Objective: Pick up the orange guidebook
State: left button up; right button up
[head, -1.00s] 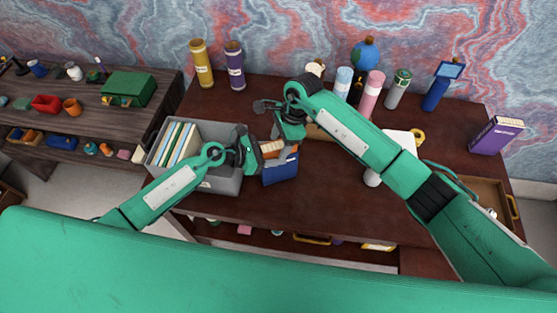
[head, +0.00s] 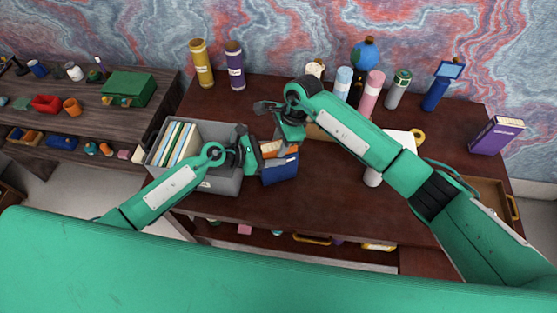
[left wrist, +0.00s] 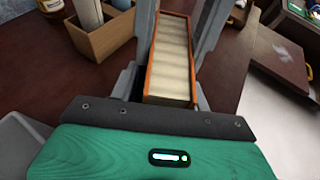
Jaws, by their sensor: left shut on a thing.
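The orange guidebook (left wrist: 170,60) is between the fingers of my left gripper (left wrist: 172,50) in the left wrist view, its cream page edges facing the camera. In the head view my left gripper (head: 254,152) is shut on it beside the grey bin, and an orange part of the guidebook (head: 270,148) shows past the fingers. A blue object (head: 281,171) is right beside or under the guidebook; whether they touch is unclear. My right gripper (head: 270,117) appears open and empty, above and behind the left one.
A grey bin (head: 225,183) with several upright books stands at left. A purple box (head: 496,135) stands at right, by an open tray (head: 480,188). The desk's front middle (head: 320,205) is clear.

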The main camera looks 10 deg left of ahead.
grip_shut()
jog(key=shift+r, duration=0.15)
jog(key=shift+a+r, duration=0.1)
jog(key=shift+r, duration=0.2)
notch_tip(320, 180, up, 28)
jog(key=shift+f, duration=0.15)
pick_arm(q)
jog(key=o, duration=1.1)
